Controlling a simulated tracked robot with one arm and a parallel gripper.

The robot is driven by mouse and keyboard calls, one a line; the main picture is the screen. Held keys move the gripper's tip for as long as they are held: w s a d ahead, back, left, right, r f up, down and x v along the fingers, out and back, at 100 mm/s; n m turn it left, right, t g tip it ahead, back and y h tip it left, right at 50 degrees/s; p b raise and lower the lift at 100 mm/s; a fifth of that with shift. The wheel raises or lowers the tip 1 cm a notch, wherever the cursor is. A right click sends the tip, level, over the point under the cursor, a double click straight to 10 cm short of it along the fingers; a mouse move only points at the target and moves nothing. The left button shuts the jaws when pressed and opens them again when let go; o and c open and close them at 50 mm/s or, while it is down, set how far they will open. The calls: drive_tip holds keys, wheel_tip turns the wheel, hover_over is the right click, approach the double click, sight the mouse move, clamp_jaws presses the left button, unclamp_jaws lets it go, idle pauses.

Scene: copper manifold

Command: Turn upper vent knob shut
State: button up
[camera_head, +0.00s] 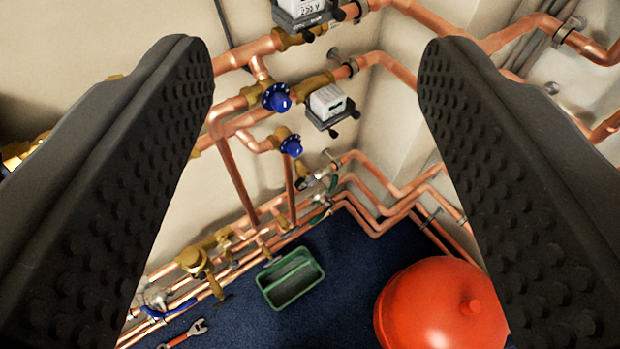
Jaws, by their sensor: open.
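Two blue vent knobs sit on brass fittings of the copper manifold, between my fingers in the picture. The upper vent knob (277,98) is the larger one, up and left of the lower blue knob (291,145). My gripper (317,75) is open and empty. Its two dark studded fingers stand wide apart at the left and right of the view. The knobs appear well beyond the fingers, and nothing is touching them. Both knobs are in plain view.
Grey-white meter boxes (327,102) hang on the pipes right of the knobs. Copper pipes (233,175) run along the wall and floor. A green tray (290,278), a red rounded tank (440,305) and a wrench (186,333) are on the blue floor.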

drive_tip(key=w+d+f+n+h+b, duration=0.1)
drive_tip(key=w+d+f, duration=0.25)
drive_tip(key=w, duration=0.35)
drive_tip(key=w+d+f+n+t+h, duration=0.1)
drive_tip(key=w+d+f, duration=0.1)
drive_tip(key=w+f, duration=0.3)
drive_tip(key=w+d+f+n+b, duration=0.1)
drive_tip(key=w+d+f, duration=0.2)
drive_tip(key=w, duration=0.5)
drive_tip(key=w+d+f+n+y+b, duration=0.1)
drive_tip(key=w+d+f+n, duration=0.15)
drive_tip(key=w+f, duration=0.45)
drive_tip(key=w+d+f+n+y+b, duration=0.1)
drive_tip(key=w+f+n, duration=0.25)
drive_tip(key=f, duration=0.65)
drive_tip(key=n+g+y+b, duration=0.25)
drive_tip(key=n+y, duration=0.35)
drive_tip(key=y, duration=0.5)
approach(313, 184)
drive_tip(key=shift+t, duration=0.35)
drive_tip(key=b+x, duration=0.3)
drive_tip(key=x, duration=0.8)
drive_tip(key=shift+w+a+f, duration=0.2)
drive_tip(key=shift+w+a, duration=0.05)
drive_tip(key=shift+w, duration=0.05)
drive_tip(key=shift+c, duration=0.3)
